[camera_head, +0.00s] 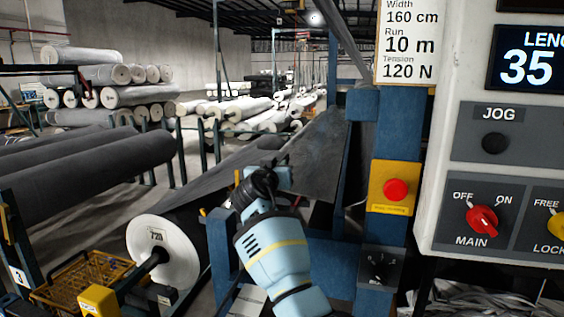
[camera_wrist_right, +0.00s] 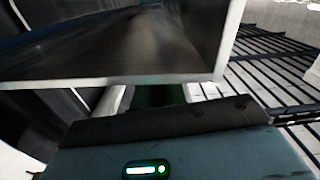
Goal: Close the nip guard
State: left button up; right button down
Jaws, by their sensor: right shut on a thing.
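The nip guard appears to be the dark see-through panel (camera_head: 318,155) in the middle of the head view, standing tilted beside a blue machine post. In the right wrist view its pale frame edge (camera_wrist_right: 120,80) crosses the upper part, with the dark pane above it. My right gripper (camera_head: 284,163) reaches up to the panel's lower left edge. It is shut at that edge; the wrist view shows its fingers (camera_wrist_right: 155,97) just under the frame, and the exact part gripped is hidden. My left gripper is not in view.
A control panel (camera_head: 470,150) with knobs stands close on the right. A red stop button (camera_head: 396,190) sits on a yellow plate left of it. A white-ended roll (camera_head: 160,255) is on the left, with a yellow basket (camera_head: 85,275) below. Grey rolls (camera_head: 85,170) lie beyond.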

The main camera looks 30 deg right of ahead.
jog(key=shift+w+a+f+n+b, duration=0.1)
jog(key=shift+w+f+n+b, duration=0.05)
jog(key=shift+f+n, duration=0.3)
jog(key=shift+w+f+n+b, duration=0.15)
jog(key=shift+f+n, duration=0.1)
jog(key=shift+f, duration=0.6)
jog(key=c, duration=1.5)
grip_release()
jog(key=shift+o, duration=0.2)
jog(key=shift+a, duration=0.1)
